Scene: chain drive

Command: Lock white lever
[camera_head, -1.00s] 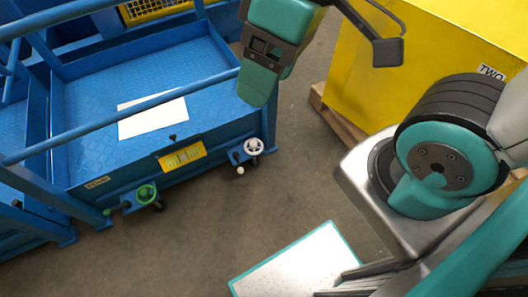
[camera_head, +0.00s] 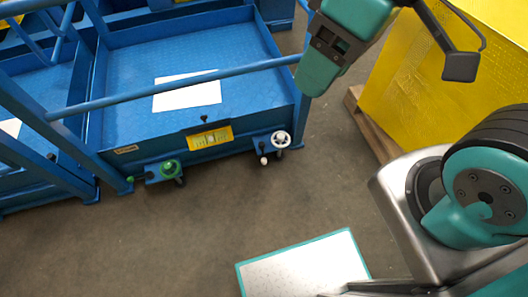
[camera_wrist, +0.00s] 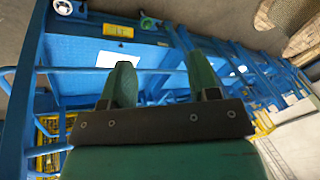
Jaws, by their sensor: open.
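The white lever (camera_head: 264,160) is a small white-tipped handle low on the front of the blue cart (camera_head: 190,48). It sits just left of a white handwheel (camera_head: 281,139). In the wrist view the white handwheel (camera_wrist: 63,7) shows at the top left edge; I cannot make out the lever there. My gripper (camera_head: 312,88) hangs above and right of the lever in the head view, apart from it. In the wrist view my gripper (camera_wrist: 164,78) has its two green fingers spread, with nothing between them.
A green handwheel (camera_head: 170,169) is on the same cart front, left of a yellow label (camera_head: 210,137). A blue rail (camera_head: 170,90) crosses above the cart bed. A yellow crate (camera_head: 440,80) on a pallet stands right.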

